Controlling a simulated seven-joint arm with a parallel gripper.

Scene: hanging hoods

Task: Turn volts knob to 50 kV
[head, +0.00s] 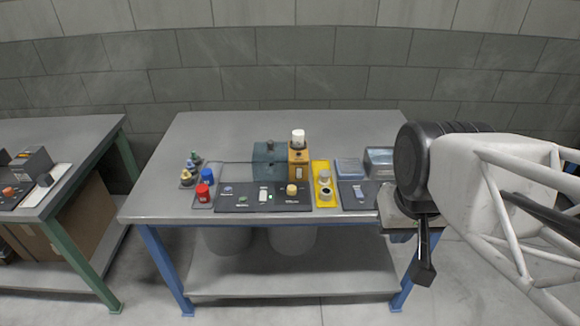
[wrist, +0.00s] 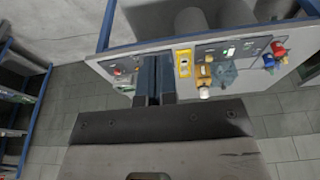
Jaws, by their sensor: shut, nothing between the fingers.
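The labels are too small to read, so I cannot tell which knob is volts. My gripper (head: 424,272) is shut and empty, pointing down by the table's front right corner, apart from the panels. In the wrist view its fingers (wrist: 155,70) are together, with the yellow panel (wrist: 184,62) to their right.
An orange box (head: 298,163) with a white top and a dark teal box (head: 268,158) stand behind the panel. Red (head: 203,193) and blue (head: 207,175) items stand left of it. Another table (head: 75,140) is at far left. The middle table's left part is clear.

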